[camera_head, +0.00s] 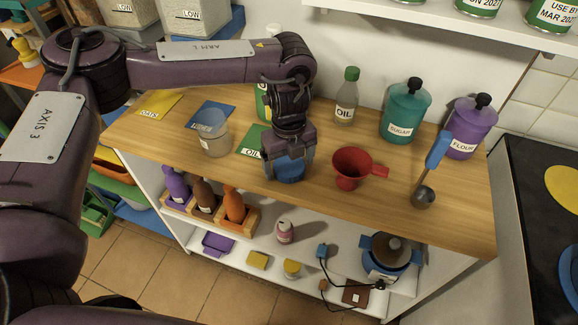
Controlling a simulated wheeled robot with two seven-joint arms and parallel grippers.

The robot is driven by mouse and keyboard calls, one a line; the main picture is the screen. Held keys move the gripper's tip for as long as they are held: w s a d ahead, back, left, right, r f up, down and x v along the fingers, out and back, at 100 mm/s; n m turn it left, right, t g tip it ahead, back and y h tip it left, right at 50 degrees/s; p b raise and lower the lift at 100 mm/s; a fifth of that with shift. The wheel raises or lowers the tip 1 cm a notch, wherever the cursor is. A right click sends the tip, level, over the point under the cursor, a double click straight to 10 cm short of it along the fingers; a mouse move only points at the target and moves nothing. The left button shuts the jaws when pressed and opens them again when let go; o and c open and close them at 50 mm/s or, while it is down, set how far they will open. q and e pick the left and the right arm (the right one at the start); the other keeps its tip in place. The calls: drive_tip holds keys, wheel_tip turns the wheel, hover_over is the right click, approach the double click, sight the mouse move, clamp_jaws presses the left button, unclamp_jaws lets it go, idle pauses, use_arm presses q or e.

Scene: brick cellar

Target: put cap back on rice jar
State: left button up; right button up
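My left gripper (289,171) points down over the wooden counter, with its fingers on either side of a blue cap (290,173). The cap is low, at or just above the counter. I cannot tell whether the fingers press on it. To the left, a clear jar (215,140) with pale contents in its lower part stands upright and has no cap on it. I take it for the rice jar, but its label is too small to read. It stands by a blue card (205,110). My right gripper is out of view.
A red funnel (351,167) and a blue-handled scoop (432,165) lie right of the gripper. An oil bottle (347,98), the sugar jar (404,112) and the flour jar (468,128) stand behind. A green oil card (252,143) lies between jar and gripper.

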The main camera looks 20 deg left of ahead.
sight(289, 165)
use_arm(q)
drive_tip(key=c, duration=0.8)
drive_tip(key=shift+r, duration=0.1)
drive_tip(key=shift+r, duration=0.6)
wheel_tip(289, 165, up, 19)
drive_tip(key=shift+f+p, duration=0.15)
drive_tip(key=shift+p, duration=0.5)
